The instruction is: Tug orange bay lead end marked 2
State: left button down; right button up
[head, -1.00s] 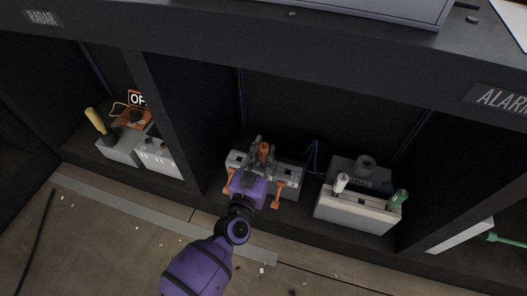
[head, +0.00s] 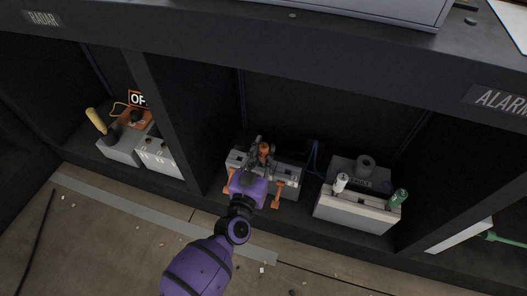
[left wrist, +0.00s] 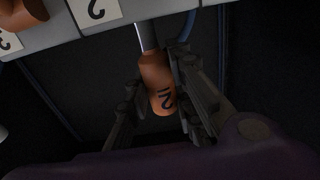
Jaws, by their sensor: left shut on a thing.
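The orange lead end marked 2 (left wrist: 157,82) is between the fingers of my left gripper (left wrist: 165,108) in the left wrist view, and the gripper is shut on it. A grey metal part joins its upper end to a light grey box with a label 2 (left wrist: 95,10). In the head view the orange end (head: 264,149) shows between the fingers of my left gripper (head: 262,152), above the grey box (head: 290,172) in the middle bay. More orange leads (head: 278,193) hang at the box's front. My right gripper is not in view.
Dark bay dividers (head: 165,110) stand either side. To the right is a grey box (head: 355,210) with a white and a green plug. To the left are grey boxes (head: 158,158), an orange piece and a sign. The overhead counter (head: 250,45) closes the top.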

pick_arm(q)
jog(key=shift+r, duration=0.1)
jog(key=c, duration=1.5)
grip_release()
jog(key=shift+o, duration=0.2)
jog(key=v, duration=0.7)
jog(key=shift+s, duration=0.25)
jog(key=shift+a, duration=0.1)
